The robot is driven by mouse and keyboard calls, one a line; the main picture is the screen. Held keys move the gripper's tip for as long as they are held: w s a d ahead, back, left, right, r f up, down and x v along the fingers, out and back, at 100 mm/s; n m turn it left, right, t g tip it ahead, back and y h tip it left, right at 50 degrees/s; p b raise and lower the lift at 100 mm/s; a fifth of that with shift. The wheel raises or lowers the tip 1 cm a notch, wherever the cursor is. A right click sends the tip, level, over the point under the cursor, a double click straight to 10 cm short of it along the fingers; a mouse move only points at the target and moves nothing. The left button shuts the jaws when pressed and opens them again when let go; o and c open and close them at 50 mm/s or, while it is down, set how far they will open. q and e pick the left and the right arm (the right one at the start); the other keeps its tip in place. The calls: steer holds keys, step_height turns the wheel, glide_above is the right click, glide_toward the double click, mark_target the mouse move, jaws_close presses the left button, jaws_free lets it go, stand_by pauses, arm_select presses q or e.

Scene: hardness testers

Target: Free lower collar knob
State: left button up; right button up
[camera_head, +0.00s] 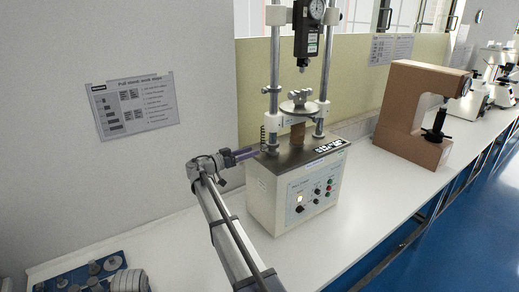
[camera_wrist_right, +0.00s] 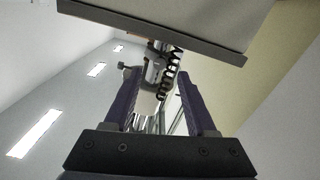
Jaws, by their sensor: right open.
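The test stand (camera_head: 290,190) is a beige box with a dark top plate and two steel columns. At the foot of its left column is a grey lower collar (camera_head: 271,147), which also shows in the wrist view (camera_wrist_right: 153,70). A small knob (camera_wrist_right: 123,68) appears to stick out sideways from that collar, close to the left fingertip in the wrist view. My right gripper (camera_head: 257,151) has purple fingers and reaches in from the left at top-plate height. In the wrist view its fingers (camera_wrist_right: 158,85) are apart with nothing clearly gripped. My left gripper is out of view.
A black coil spring (camera_head: 262,137) stands beside the left column, near my right fingers. A white crosshead with a round platform (camera_head: 298,106) sits above the plate, under a dial gauge (camera_head: 317,10). A brown tester (camera_head: 413,120) stands right. A blue tray (camera_head: 95,275) lies front left.

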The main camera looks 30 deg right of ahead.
mark_target(260, 157)
steer(key=shift+w+d, duration=0.15)
steer(key=shift+d, duration=1.2)
steer(key=shift+w+d, duration=0.1)
steer(key=shift+d, duration=1.25)
jaws_close()
